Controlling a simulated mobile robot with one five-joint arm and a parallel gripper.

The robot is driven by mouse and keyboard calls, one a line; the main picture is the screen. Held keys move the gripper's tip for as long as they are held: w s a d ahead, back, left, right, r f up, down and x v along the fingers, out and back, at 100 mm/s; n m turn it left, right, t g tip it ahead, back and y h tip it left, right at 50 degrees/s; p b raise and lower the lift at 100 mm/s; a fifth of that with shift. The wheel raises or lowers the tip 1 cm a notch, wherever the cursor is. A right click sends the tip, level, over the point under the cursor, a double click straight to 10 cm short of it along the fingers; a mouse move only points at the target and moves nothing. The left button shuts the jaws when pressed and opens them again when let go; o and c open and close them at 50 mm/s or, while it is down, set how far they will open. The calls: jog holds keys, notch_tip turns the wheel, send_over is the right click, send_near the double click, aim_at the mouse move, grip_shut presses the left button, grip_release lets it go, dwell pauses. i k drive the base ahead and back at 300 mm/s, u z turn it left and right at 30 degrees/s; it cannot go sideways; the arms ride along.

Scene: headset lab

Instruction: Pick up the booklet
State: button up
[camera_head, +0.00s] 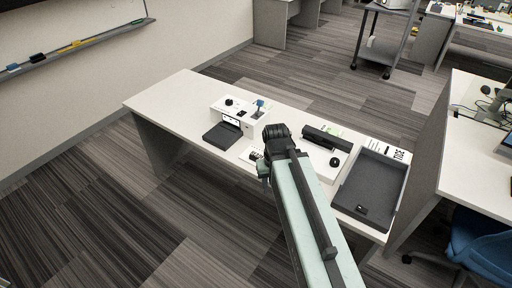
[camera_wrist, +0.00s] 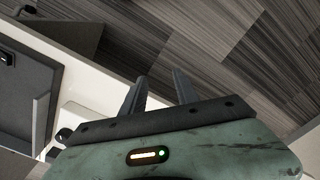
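The white table (camera_head: 165,98) carries several headset parts and boxes. I cannot clearly tell which item is the booklet. A white piece with black lettering (camera_head: 253,155) lies partly hidden behind my arm near the table's front edge and may be it. My gripper shows in the wrist view (camera_wrist: 160,75), its two dark fingers apart with nothing between them. Striped carpet shows beyond the fingertips. In the head view my arm reaches over the table's front edge and the fingers are not clear.
The table's left end is clear. A grey partition and blue chair (camera_head: 480,245) stand right.

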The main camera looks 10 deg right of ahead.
aim_at(252, 153)
jog(key=z, duration=0.05)
jog(key=i, duration=0.15)
jog(key=u, duration=3.05)
jog(key=k, duration=1.3)
jog(key=z, duration=0.45)
jog(key=i, duration=1)
jog(key=u, duration=0.05)
